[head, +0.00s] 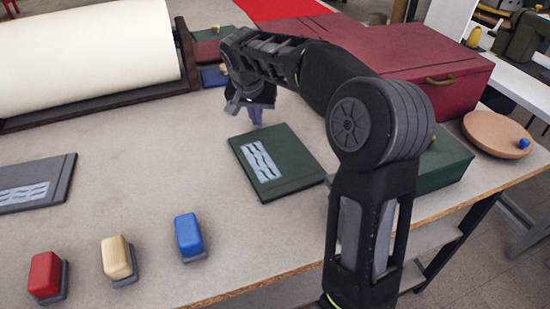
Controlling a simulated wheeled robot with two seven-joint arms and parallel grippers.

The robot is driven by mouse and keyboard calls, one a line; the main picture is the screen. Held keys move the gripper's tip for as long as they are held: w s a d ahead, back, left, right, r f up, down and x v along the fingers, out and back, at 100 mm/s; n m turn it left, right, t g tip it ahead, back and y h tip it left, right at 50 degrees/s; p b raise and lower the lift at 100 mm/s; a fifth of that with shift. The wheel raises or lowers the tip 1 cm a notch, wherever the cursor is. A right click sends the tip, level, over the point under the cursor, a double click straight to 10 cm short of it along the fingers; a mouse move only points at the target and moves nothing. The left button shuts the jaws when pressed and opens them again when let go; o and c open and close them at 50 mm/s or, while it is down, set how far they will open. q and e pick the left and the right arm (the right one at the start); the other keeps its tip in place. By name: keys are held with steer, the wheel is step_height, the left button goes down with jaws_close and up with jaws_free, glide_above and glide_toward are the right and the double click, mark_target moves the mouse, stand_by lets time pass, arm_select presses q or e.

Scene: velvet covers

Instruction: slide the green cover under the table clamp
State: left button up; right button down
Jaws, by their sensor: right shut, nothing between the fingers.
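The green cover (300,173), a flat dark green panel with pale wavy stripes, lies on the table in the middle of the head view. My right gripper (256,115) points down at the cover's far edge. Its fingers are shut with nothing between them, and I cannot tell whether the tips touch the cover. I cannot make out a table clamp; my right arm hides part of the table to the right of the cover. My left gripper is not in view.
A grey striped panel (60,175) lies at the left. Red (45,273), cream (116,257) and blue (189,234) blocks stand near the front. A white roll (90,55), red box (420,65), green box (445,165) and round tray (485,130) surround the work area.

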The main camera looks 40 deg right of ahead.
mark_target(263, 131)
steer(key=shift+s+a, duration=0.15)
steer(key=shift+s, duration=0.25)
steer(key=shift+s+b, duration=0.1)
steer(key=shift+b, duration=0.3)
steer(key=shift+s+a, duration=0.2)
steer(key=shift+s, duration=0.2)
steer(key=shift+s+b, duration=0.1)
steer(key=shift+b, duration=0.25)
steer(key=shift+s+a, duration=0.15)
steer(key=shift+s, duration=0.2)
steer(key=shift+s+a+b, duration=0.15)
steer(key=shift+s+b, duration=0.35)
